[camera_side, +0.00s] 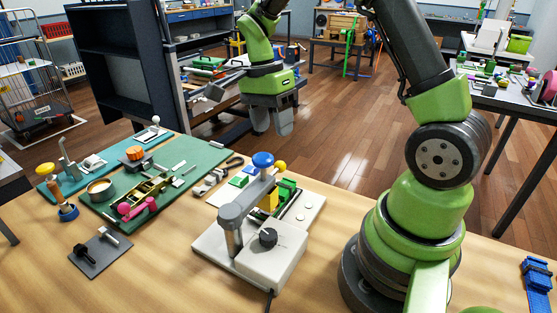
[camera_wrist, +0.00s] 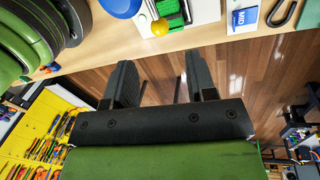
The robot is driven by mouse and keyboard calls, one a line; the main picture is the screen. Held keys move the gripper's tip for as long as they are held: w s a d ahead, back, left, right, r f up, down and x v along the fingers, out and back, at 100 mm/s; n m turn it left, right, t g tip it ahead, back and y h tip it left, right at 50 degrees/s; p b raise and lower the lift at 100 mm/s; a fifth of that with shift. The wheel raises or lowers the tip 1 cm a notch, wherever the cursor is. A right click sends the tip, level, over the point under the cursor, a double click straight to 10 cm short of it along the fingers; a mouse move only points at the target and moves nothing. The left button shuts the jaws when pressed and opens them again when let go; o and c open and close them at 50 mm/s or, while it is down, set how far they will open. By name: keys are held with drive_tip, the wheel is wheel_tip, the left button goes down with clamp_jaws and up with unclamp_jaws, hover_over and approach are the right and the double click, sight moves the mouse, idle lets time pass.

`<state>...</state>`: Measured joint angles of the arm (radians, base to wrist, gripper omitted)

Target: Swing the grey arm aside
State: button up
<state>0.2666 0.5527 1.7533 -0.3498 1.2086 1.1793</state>
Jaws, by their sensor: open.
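The grey arm (camera_side: 247,200) sits on a grey post (camera_side: 233,236) on a white base plate (camera_side: 215,252) in the side view. It reaches from the post toward the back right. A blue ball knob (camera_side: 263,160) and a smaller yellow ball (camera_side: 281,166) are at its far end. My gripper (camera_side: 272,127) hangs open and empty above and behind the knob, apart from it. In the wrist view my gripper (camera_wrist: 160,62) has floor between its fingers. The blue knob (camera_wrist: 119,5) is cut by the top edge there, with the yellow ball (camera_wrist: 160,28) beside it.
A white box with a black knob (camera_side: 268,238) stands in front of the arm. Green and yellow blocks (camera_side: 286,190) lie behind it. A green mat (camera_side: 190,185) with clamps and parts is to the left. A dark plate (camera_side: 100,252) lies front left. Bare wood is in front.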

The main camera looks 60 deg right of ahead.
sight(278, 162)
drive_tip(key=f, duration=0.2)
drive_tip(key=s+f, duration=0.1)
drive_tip(key=f, duration=0.5)
drive_tip(key=shift+s+a+f, duration=0.1)
drive_tip(key=shift+s+a, duration=0.1)
drive_tip(key=shift+s, duration=0.1)
clamp_jaws()
